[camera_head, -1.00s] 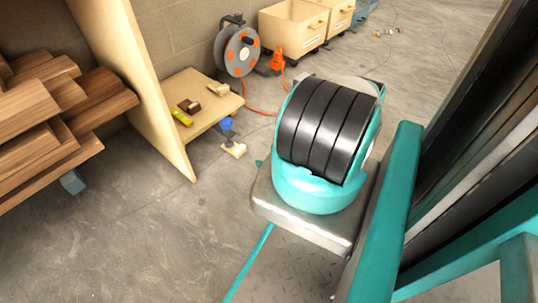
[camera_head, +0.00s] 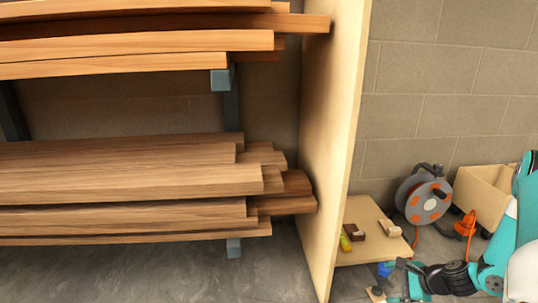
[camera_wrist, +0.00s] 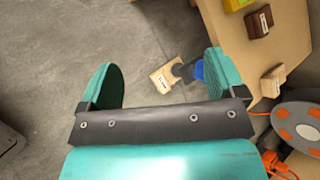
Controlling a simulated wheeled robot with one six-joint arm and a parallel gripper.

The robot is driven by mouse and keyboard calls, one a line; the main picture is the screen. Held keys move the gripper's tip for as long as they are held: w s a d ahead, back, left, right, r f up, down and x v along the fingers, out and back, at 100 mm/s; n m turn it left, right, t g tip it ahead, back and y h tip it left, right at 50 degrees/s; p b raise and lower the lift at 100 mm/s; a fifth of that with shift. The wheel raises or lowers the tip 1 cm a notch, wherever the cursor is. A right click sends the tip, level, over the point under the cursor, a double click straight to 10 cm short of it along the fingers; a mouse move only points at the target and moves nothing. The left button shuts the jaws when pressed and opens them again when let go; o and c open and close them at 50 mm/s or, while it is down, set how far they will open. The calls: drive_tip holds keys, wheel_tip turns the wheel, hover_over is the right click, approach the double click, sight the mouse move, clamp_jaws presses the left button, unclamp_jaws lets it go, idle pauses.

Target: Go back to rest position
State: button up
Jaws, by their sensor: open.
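In the wrist view, my gripper (camera_wrist: 162,78) is open. Beyond the fingers, a small labelled wooden block (camera_wrist: 165,76) lies on the floor, beside a dark and blue object (camera_wrist: 198,71) partly hidden by the right finger. In the head view, part of my teal and black arm reaches in at the lower right, near a low wooden board.
Stacked timber (camera_head: 130,180) fills a rack at the left, beside an upright wooden panel (camera_head: 335,140). The low board (camera_head: 355,215) holds small blocks. A cable reel (camera_head: 425,200) and a wooden bin (camera_head: 480,190) stand by the wall. Grey floor (camera_wrist: 50,60) is open at the wrist view's left.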

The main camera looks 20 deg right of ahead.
drive_tip(key=w+a+r+n+g+h, duration=0.15)
drive_tip(key=a+r+n+g, duration=0.45)
drive_tip(key=a+r+n, duration=1.3)
drive_tip(key=s+a+r+n+g+p, duration=0.1)
drive_tip(key=s+a+r+n+p, duration=0.35)
drive_tip(key=r, duration=0.65)
drive_tip(key=s+a+r+n+p, duration=0.2)
drive_tip(key=s+a+r+p, duration=0.4)
drive_tip(key=r, duration=0.4)
drive_tip(key=s+a+r+n+g+p, duration=0.1)
drive_tip(key=s+a+r+n+p, duration=0.4)
drive_tip(key=r, duration=0.6)
wheel_tip(320, 180, up, 37)
drive_tip(key=s+a+m+y+p, duration=0.1)
drive_tip(key=s+p, duration=0.1)
drive_tip(key=p, duration=3.3)
drive_tip(key=shift+a+f+p, duration=0.2)
drive_tip(key=shift+a+p, duration=0.1)
drive_tip(key=shift+p, duration=0.1)
